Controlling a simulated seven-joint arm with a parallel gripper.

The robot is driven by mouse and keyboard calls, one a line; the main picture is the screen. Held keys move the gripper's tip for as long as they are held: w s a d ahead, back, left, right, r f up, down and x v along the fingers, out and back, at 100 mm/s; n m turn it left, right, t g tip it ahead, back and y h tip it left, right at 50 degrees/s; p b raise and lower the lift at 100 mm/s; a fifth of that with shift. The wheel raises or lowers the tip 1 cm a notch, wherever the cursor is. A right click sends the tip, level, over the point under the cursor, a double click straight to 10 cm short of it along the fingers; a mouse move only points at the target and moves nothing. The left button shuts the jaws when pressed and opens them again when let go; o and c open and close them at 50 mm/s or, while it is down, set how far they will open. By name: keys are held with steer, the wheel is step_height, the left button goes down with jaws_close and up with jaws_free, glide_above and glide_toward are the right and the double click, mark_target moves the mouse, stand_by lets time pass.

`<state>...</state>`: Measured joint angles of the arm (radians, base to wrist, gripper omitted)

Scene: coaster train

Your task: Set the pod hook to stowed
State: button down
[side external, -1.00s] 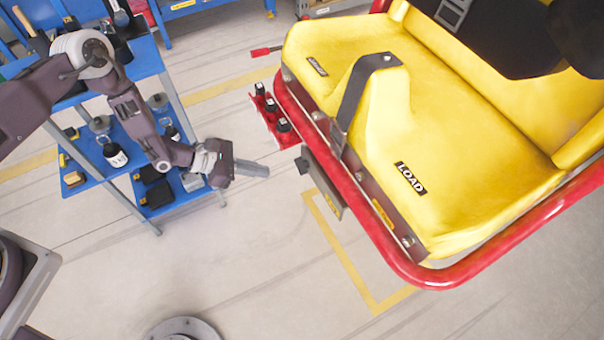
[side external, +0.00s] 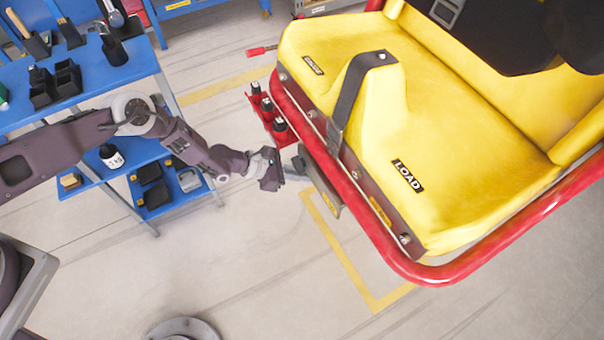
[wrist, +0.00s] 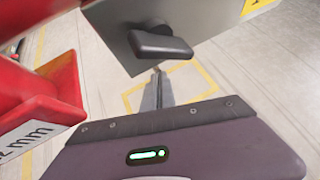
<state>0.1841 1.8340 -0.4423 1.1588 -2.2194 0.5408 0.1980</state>
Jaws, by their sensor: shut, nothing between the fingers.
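A grey box (side external: 327,190) hangs under the left edge of the yellow and red pod (side external: 430,130). A dark blocky handle sticks out from the box; it shows clearly in the wrist view (wrist: 160,42), in front of the grey face (wrist: 205,20). I cannot tell for certain that this is the pod hook, and no stowed marking is readable. My gripper (side external: 298,174) is shut and empty, its fingertips close to the handle in the side view. In the wrist view the narrow fingers (wrist: 157,88) point toward the handle and lie just below it. Contact is not clear.
A red holder (side external: 268,118) with several black-topped pieces sits on the pod's left side, just above my gripper; red parts (wrist: 45,95) crowd the wrist view's left. A blue shelf cart (side external: 150,150) stands behind my arm. Floor below the gripper is clear.

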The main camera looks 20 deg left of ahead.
steer(key=shift+w+d+f+t+h, duration=0.1)
steer(key=shift+w+d+t+h, duration=0.15)
steer(key=shift+t+h, duration=0.25)
stand_by(0.3)
steer(key=shift+w+d+r+m+t+h, duration=0.15)
steer(key=shift+w+d+h, duration=0.15)
steer(key=shift+w+d, duration=0.3)
steer(key=shift+w+d+r+m+t+h, duration=0.15)
steer(key=shift+w+d+h, duration=0.15)
steer(key=shift+w+d, duration=0.3)
stand_by(0.3)
